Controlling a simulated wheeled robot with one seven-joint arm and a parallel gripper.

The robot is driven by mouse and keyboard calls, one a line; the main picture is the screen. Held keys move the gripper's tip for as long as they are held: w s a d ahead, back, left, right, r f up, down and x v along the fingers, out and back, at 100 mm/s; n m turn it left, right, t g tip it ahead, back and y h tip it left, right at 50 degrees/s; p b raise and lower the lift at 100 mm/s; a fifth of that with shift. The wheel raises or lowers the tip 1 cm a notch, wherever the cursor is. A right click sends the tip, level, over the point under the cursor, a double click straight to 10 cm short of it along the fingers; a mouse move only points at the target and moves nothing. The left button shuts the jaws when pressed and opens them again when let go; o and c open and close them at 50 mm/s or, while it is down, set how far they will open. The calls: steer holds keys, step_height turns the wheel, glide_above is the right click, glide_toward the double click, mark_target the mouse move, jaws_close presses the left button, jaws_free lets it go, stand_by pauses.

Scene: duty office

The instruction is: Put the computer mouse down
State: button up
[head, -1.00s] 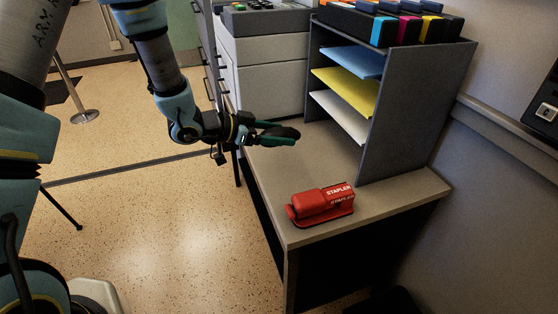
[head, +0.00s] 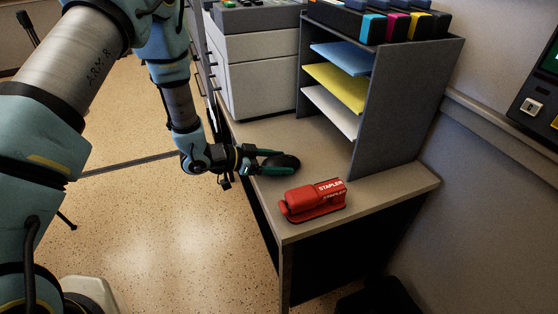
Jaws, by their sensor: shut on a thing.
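My gripper (head: 272,162) is shut on the computer mouse (head: 284,162), a dark rounded shape between its green-edged fingers. The mouse is at or just above the desk top (head: 310,148), behind the red stapler; I cannot tell whether it touches the surface. My gripper reaches in from the left over the desk's left edge. Part of the mouse is hidden by the fingers.
The red stapler (head: 313,201) lies close in front of my gripper. A grey paper shelf (head: 405,110) with coloured sheets stands to the right. A grey printer (head: 265,70) stands behind. Bare desk lies between gripper and shelf.

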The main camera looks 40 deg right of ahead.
steer(key=shift+f, duration=0.2)
steer(key=o, duration=1.3)
steer(key=shift+r, duration=0.1)
